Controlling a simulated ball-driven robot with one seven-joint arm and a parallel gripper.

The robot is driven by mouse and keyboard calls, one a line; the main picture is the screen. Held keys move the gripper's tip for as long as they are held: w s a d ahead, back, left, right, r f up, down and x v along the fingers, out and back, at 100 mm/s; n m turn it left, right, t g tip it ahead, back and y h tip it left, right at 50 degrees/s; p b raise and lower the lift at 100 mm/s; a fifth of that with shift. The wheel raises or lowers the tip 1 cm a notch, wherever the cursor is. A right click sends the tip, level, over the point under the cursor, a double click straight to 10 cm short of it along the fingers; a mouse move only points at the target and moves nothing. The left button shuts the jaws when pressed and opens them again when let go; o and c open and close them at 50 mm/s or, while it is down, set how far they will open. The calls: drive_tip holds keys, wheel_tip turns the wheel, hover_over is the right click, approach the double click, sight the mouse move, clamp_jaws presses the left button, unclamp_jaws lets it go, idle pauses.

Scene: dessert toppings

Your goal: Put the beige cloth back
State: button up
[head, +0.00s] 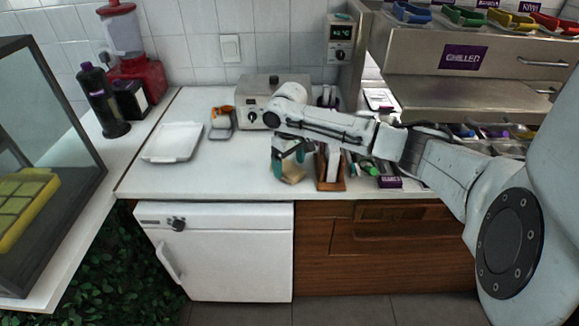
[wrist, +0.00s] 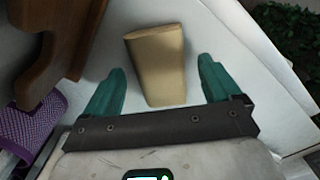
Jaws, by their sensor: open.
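The beige cloth (wrist: 158,52) looks like a folded, tapering block on the white counter. In the wrist view it lies between the two teal fingers of my gripper (wrist: 160,78), with a gap on each side. In the head view, the cloth (head: 293,176) is near the counter's front edge, partly covered by my gripper (head: 288,162). My gripper is open, with its fingers pointing down around the cloth. I cannot tell whether the fingers reach down to the counter.
A wooden stand (head: 331,182) is just right of the cloth, with a purple item (head: 388,182) farther right. A white tray (head: 173,142), a grey container with orange (head: 222,122) and a steel appliance (head: 262,93) stand left and behind.

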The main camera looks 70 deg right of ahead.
sight(290, 168)
wheel_tip(290, 168, up, 10)
drive_tip(key=r, duration=0.1)
drive_tip(key=w+a+f+n+t+y, duration=0.1)
drive_tip(key=w+a+f+n+t, duration=0.1)
drive_tip(key=w+a, duration=0.6)
drive_tip(key=w+a+f+n+t+y, duration=0.1)
drive_tip(key=w+a, duration=0.3)
drive_tip(key=a, duration=0.8)
drive_tip(key=a+f+t+y, duration=0.1)
drive_tip(key=a+f, duration=0.4)
drive_tip(key=a, duration=0.7)
drive_tip(key=s+a+f, duration=0.8)
drive_tip(key=s+f, duration=0.1)
drive_tip(key=s, duration=0.4)
drive_tip(key=s+d+f+g+h, duration=0.1)
drive_tip(key=s+d+f, duration=0.1)
drive_tip(key=s, duration=0.6)
drive_tip(key=s+d+f+n+g+h, duration=0.1)
drive_tip(key=s+d+g+h, duration=0.1)
drive_tip(key=s, duration=0.6)
drive_tip(key=shift+d+f+b, duration=0.35)
drive_tip(key=shift+d, duration=0.15)
drive_tip(key=shift+c, duration=0.3)
